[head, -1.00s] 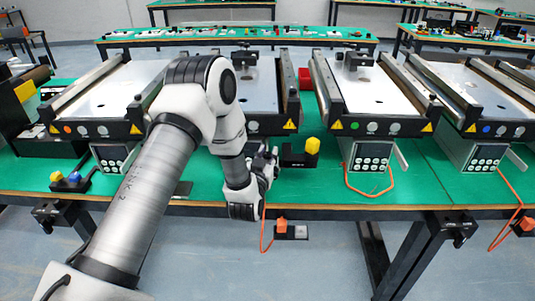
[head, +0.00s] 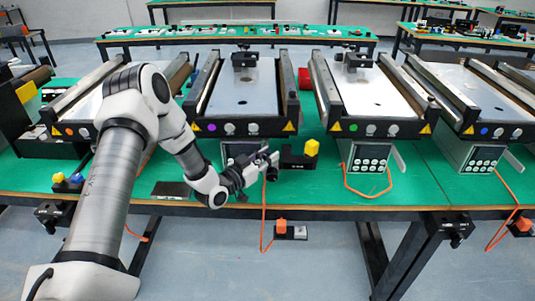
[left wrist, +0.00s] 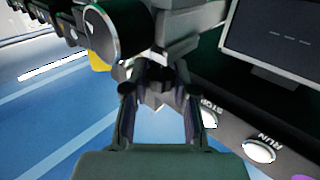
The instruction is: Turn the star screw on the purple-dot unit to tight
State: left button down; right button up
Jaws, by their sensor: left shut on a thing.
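The purple-dot unit (head: 247,130) is the mini conveyor in the middle of the head view, with a purple dot (head: 211,129) on its front left. My left gripper (head: 270,160) is at its front, over the near part of the green table. In the left wrist view its fingers (left wrist: 158,100) are shut on a grey star-shaped screw (left wrist: 154,92), which they partly hide. Whether the screw is tight cannot be seen. RUN (left wrist: 259,151) and STOP (left wrist: 209,116) buttons show beside the fingers. My right gripper is not in view.
A yellow knob (head: 311,148) on a black block stands just right of the gripper. An orange cable (head: 263,222) hangs over the table edge. The green-dot (head: 352,127) and orange-dot (head: 69,132) conveyors flank the unit. A display (left wrist: 285,38) is near the gripper.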

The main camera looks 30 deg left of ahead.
pick_arm(q)
jog(key=m+g+h, duration=0.1)
jog(key=m+h, duration=0.2)
jog(key=h, duration=0.1)
jog(key=shift+a+h, duration=0.15)
jog(key=shift+h, duration=0.15)
jog(key=m+g+h+b, duration=0.1)
jog(key=m+g+h, duration=0.1)
jog(key=h, duration=0.1)
jog(key=shift+f+m, duration=0.1)
jog(key=shift+m, duration=0.3)
jog(key=m+g+h+b, duration=0.1)
jog(key=m+g+h, duration=0.2)
jog(key=g+h, duration=0.1)
jog(key=shift+m+g+h+b, duration=0.6)
jog(key=shift+m+g+b, duration=0.1)
jog(key=shift+g, duration=0.5)
jog(key=c, duration=0.9)
grip_release()
